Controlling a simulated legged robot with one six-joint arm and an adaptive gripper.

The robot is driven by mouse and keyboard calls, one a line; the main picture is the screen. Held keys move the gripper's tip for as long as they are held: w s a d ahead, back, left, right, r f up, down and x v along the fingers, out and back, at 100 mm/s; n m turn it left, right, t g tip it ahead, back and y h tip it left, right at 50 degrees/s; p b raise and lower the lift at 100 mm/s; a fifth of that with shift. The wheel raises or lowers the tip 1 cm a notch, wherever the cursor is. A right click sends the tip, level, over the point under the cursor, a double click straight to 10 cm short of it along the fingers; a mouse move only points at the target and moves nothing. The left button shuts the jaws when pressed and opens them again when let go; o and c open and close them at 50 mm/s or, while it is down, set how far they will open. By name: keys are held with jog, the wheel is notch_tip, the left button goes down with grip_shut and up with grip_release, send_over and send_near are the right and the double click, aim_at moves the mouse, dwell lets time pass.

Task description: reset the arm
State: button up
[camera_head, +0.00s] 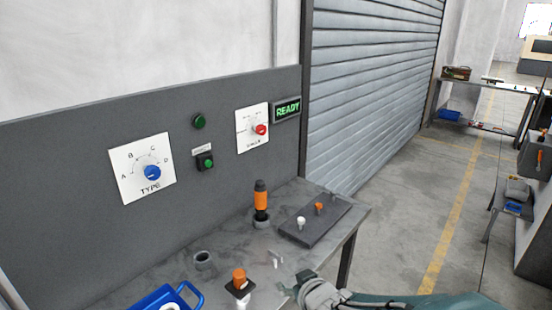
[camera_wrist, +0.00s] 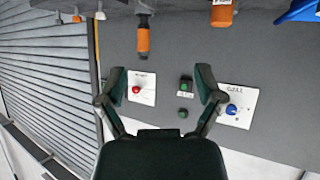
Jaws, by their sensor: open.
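My gripper (camera_wrist: 161,84) is open and empty in the wrist view. Its two fingers are spread in front of the grey panel (camera_head: 70,145), with the green button (camera_wrist: 186,84) showing between them. The panel, with the button, red knob and blue knob, looks upside down there. In the head view, part of my arm (camera_head: 400,300) shows along the lower edge, low at the front of the table (camera_head: 150,268). The fingers cannot be made out clearly there.
An orange and black barrel (camera_head: 261,200) stands upright in a ring. An empty ring (camera_head: 204,259), an orange-topped piece (camera_head: 239,278), a blue basket (camera_head: 168,297) and a dark pegged board (camera_head: 316,220) share the table. A green READY sign (camera_head: 287,109) is lit. Open floor lies right.

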jog(key=s+d+r+m+g+h, duration=0.2)
jog(key=s+d+r+m+h, duration=0.3)
jog(key=d, duration=0.4)
jog(key=s+d+r+g, duration=0.2)
jog(key=s+r+g, duration=0.1)
jog(key=s, duration=1)
jog(key=shift+d+r+m+y, duration=0.15)
jog(key=shift+r+m+y, duration=0.15)
jog(key=shift+y, duration=0.1)
